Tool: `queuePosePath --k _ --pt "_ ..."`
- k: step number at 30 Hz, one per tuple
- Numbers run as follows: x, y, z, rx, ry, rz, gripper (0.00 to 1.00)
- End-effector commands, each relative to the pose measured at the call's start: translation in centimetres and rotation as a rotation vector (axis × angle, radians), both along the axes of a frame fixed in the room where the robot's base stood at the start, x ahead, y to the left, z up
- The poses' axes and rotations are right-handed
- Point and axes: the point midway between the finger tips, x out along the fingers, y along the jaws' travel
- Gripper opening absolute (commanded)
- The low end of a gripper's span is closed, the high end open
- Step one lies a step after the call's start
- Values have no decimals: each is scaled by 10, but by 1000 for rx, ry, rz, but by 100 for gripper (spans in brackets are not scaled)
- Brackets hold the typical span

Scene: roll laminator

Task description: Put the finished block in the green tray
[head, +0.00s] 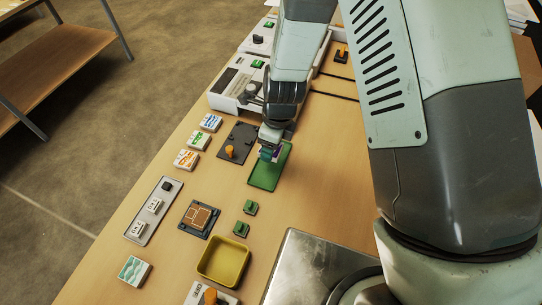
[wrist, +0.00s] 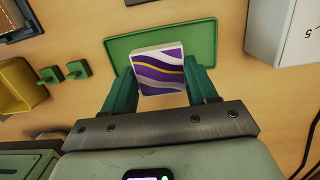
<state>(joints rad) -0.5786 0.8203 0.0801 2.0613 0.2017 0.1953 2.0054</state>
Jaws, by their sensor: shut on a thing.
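The finished block (wrist: 158,72) has a purple top with white and yellow wavy stripes. My gripper (wrist: 160,88) is shut on it, with one teal finger on each side. In the wrist view the block overlaps the green tray (wrist: 122,44); whether it touches the tray floor I cannot tell. In the head view the green tray (head: 262,180) lies flat on the table, and my gripper (head: 268,155) is over its upper left part. The block is mostly hidden there by the fingers.
A yellow bin (head: 225,262) and small green blocks (head: 250,207) stand nearer the front. A dark plate with an orange knob (head: 231,151) lies left of the tray. The white laminator (head: 240,82) stands behind.

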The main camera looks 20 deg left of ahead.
Motion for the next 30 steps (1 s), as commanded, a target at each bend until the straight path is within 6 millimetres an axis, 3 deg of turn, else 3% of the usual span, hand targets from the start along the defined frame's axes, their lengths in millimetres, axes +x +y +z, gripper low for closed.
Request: queuePosePath --k 12,25,26,30 --pt "1 0 -51 0 0 0 27" --pt "0 1 -58 1 -1 0 27" --pt "1 1 -57 1 -1 0 62" --pt "1 1 -57 1 -1 0 83"
